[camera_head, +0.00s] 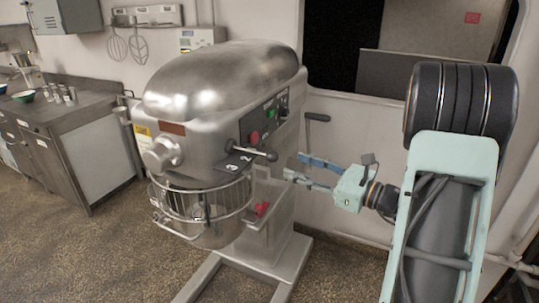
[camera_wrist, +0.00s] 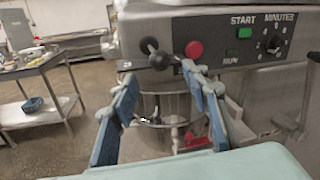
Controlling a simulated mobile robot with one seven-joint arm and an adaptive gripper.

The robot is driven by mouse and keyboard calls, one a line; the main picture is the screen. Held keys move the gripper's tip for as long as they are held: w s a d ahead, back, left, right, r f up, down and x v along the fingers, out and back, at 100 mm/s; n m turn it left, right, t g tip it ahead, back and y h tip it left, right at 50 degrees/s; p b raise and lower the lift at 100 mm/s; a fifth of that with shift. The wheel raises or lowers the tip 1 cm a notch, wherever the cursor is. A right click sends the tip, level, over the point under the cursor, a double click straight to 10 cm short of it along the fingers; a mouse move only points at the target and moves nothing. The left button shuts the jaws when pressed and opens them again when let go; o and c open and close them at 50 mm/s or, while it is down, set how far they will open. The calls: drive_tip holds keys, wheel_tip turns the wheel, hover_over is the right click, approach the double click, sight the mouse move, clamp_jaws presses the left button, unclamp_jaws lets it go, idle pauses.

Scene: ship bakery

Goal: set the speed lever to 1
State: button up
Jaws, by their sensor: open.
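The mixer (camera_head: 215,85) is a large grey machine with a wire bowl guard. Its speed lever (camera_head: 262,153) is a short metal rod with a black ball knob on the side of the head, by a dark plate with white numbers (camera_head: 233,165). In the wrist view the lever (camera_wrist: 150,46) points toward me, with a "3" visible to its left; its exact setting cannot be told. My gripper (camera_head: 293,166) is open and empty, to the right of the lever and apart from it. In the wrist view my gripper (camera_wrist: 158,78) has its blue fingers spread below the knob.
A red button (camera_wrist: 194,49), a green START button (camera_wrist: 245,32) and a timer dial (camera_wrist: 274,44) lie right of the lever. A black-handled lever (camera_head: 317,117) sticks out behind the mixer. A red handle (camera_head: 262,208) is low on the column. A steel counter (camera_head: 75,115) stands left.

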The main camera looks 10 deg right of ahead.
sight(272, 157)
drive_tip(key=p+x, duration=0.2)
drive_tip(key=x, duration=0.7)
drive_tip(key=shift+c, duration=0.5)
clamp_jaws()
